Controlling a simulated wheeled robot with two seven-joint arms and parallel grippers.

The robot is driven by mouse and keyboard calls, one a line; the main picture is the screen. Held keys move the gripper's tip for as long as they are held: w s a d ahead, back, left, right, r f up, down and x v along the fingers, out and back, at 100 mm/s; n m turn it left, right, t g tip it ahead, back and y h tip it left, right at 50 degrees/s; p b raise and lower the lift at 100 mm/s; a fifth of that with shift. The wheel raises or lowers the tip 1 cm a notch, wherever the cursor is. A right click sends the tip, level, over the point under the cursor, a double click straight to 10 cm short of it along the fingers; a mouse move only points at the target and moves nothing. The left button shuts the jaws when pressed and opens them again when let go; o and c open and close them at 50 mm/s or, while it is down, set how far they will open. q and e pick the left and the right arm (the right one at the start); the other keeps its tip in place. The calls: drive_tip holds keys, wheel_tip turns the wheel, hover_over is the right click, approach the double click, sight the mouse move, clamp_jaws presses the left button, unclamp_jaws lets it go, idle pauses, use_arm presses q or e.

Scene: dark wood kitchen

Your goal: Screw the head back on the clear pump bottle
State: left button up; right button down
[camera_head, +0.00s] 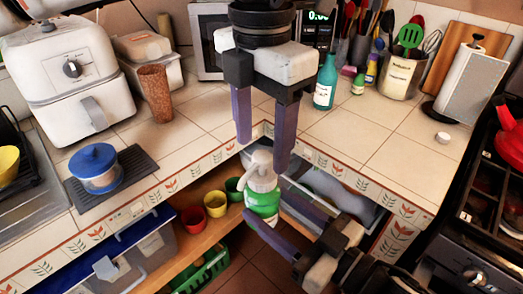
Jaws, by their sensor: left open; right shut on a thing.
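The clear pump bottle (261,209), with green contents and a white label, is held upright in front of the counter's inner corner. My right gripper (266,203) reaches in from the lower right and is shut on the bottle's body. A white pump head (262,172) is at the top of the bottle; I cannot tell whether it is threaded on or only resting there. My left gripper (263,156) points down from above, open, with its purple fingertips apart on either side of the pump head's top. No clear grip on the head shows.
The tiled counter (375,135) runs behind and to both sides. A small white round thing (443,138) lies on its right part. A teal bottle (325,85) stands behind my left gripper. Below, an open shelf (185,245) holds small coloured cups. The stove (475,240) is at right.

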sight(262, 156)
use_arm(q)
drive_tip(key=shift+o, duration=0.5)
use_arm(e)
drive_tip(key=shift+r, duration=0.1)
use_arm(q)
drive_tip(key=shift+r, duration=0.3)
wheel_tip(262, 156, up, 7)
drive_tip(key=n, duration=0.7)
drive_tip(key=shift+f, duration=0.1)
wheel_tip(262, 156, down, 12)
drive_tip(key=shift+r, duration=0.1)
